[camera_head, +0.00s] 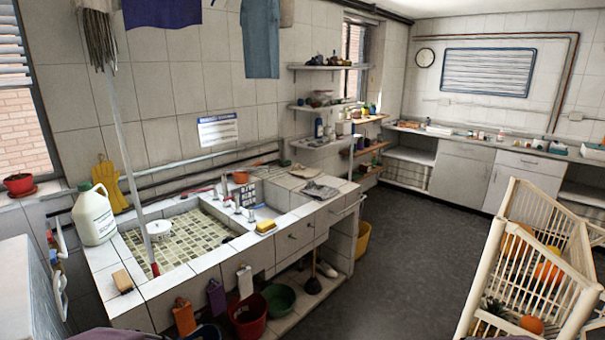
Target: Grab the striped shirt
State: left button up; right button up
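A light blue garment (261,40) hangs at the top centre, cut off by the upper edge; I cannot tell whether it is striped. A dark purple-blue cloth (162,12) hangs to its left. A grey folded cloth (320,190) lies on the right part of the sink counter; its pattern is too small to tell. No clearly striped shirt can be made out. Neither of my grippers is in view.
The tiled sink counter (205,262) stands at left centre, with a white jug (93,214) at its back left and a yellow sponge (265,226) on its front edge. A cream slatted crate (493,262) holding fruit stands at right. The dark floor (400,255) between is clear.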

aim_at(323, 192)
jog(key=i+l+u, duration=0.25)
jog(key=i, duration=0.25)
jog(key=i+l+u, duration=0.3)
jog(key=i, duration=0.15)
jog(key=i+l+u, duration=0.25)
jog(key=i+l, duration=0.15)
jog(key=i+l+u, duration=0.3)
jog(key=i+l, duration=0.15)
jog(key=i+l+u, duration=0.25)
jog(key=l, duration=0.4)
jog(key=i+l+u, duration=0.3)
jog(key=l, duration=0.35)
jog(key=i+l+u, duration=0.25)
jog(key=l, duration=0.45)
jog(key=i+l+u, duration=0.1)
jog(key=l+u, duration=0.2)
jog(key=l, duration=0.4)
